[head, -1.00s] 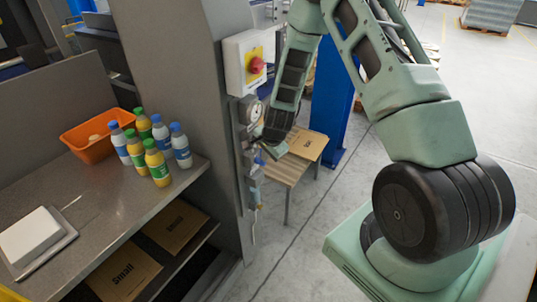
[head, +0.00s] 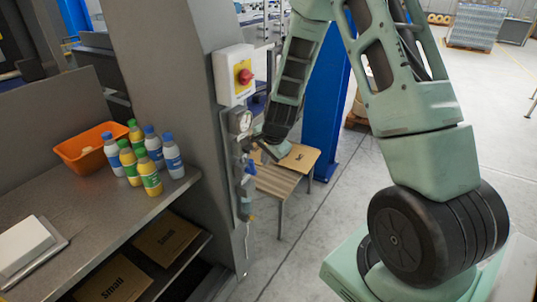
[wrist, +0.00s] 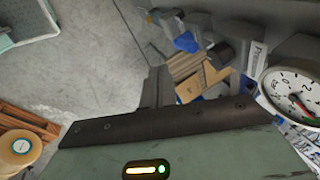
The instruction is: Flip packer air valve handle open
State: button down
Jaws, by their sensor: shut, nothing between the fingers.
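The air valve's blue handle (head: 249,167) is on the grey pillar's side, below a round pressure gauge (head: 240,122). In the wrist view the blue handle (wrist: 186,42) shows near the top, and the gauge (wrist: 293,92) is large at the right edge. My gripper (head: 262,152) is beside the pillar, a little above and to the right of the handle. It appears apart from the handle and holds nothing. It is shut, though its fingertips are small and dark in the head view. The handle's exact angle is hard to read.
A switch box with a red knob (head: 245,76) is above the gauge. A small wooden table (head: 285,185) with a cardboard piece stands behind my gripper, near a blue post (head: 325,110). Several bottles and an orange bin (head: 80,160) are on the left bench.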

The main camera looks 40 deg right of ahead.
jog(key=shift+v, duration=1.5)
jog(key=shift+d, duration=0.15)
